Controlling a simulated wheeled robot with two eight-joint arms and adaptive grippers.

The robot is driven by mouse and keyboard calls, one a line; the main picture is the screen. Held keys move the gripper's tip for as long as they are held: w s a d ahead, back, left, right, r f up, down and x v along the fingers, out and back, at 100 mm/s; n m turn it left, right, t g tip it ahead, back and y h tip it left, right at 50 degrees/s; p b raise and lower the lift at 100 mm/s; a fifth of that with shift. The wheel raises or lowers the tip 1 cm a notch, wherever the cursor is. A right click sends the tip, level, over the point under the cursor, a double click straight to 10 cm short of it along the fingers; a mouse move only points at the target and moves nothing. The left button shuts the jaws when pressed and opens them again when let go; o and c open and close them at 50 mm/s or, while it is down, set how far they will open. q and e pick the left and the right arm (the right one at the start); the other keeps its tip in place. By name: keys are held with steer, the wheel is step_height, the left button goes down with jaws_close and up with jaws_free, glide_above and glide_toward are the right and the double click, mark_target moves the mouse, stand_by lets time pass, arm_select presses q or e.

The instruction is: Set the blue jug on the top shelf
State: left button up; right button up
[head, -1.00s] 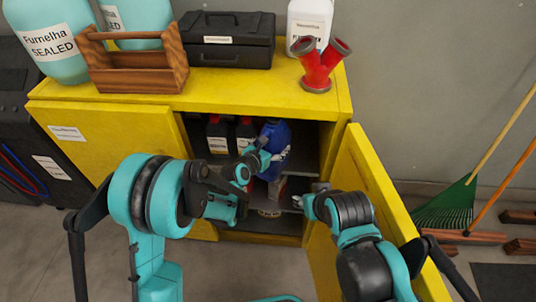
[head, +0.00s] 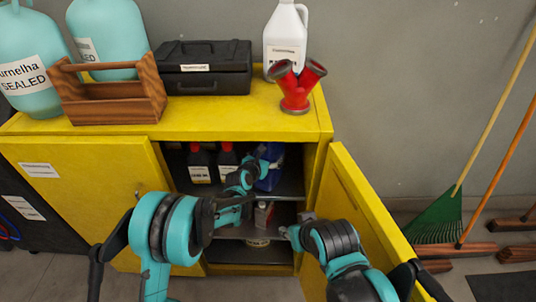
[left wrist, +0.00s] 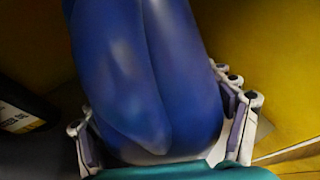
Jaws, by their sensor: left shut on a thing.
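The blue jug (head: 270,172) is inside the yellow cabinet (head: 238,123), at the right end of the top shelf (head: 290,188), partly hidden by my left arm. In the left wrist view the jug (left wrist: 145,75) fills the middle, with the fingers of my left gripper (left wrist: 165,135) on both sides of it. My left gripper is shut on the jug. Whether the jug's base touches the shelf cannot be seen. My right gripper (head: 297,226) is by the open right door, at the cabinet's opening; its fingers are too small to read.
Dark bottles (head: 213,164) stand left of the jug on the same shelf. A small container (head: 263,214) stands on the shelf below. The open yellow door (head: 365,215) is close to my right arm. A toolbox (head: 205,67) and red fitting (head: 297,86) stand on top.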

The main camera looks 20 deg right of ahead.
arm_select(q)
steer(key=shift+f, duration=0.15)
steer(key=o, duration=1.5)
steer(key=shift+f, duration=0.2)
steer(key=o, duration=0.3)
steer(key=shift+o, duration=0.2)
steer(key=shift+s+r, duration=0.1)
steer(key=shift+a+r, duration=0.1)
steer(key=shift+r, duration=0.1)
steer(key=p+v, duration=0.2)
steer(key=v, duration=0.9)
steer(key=shift+s+a+p, duration=0.25)
steer(key=shift+s+p, duration=0.05)
steer(key=shift+s, duration=0.05)
steer(key=shift+a+r, duration=0.1)
steer(key=shift+r, duration=0.05)
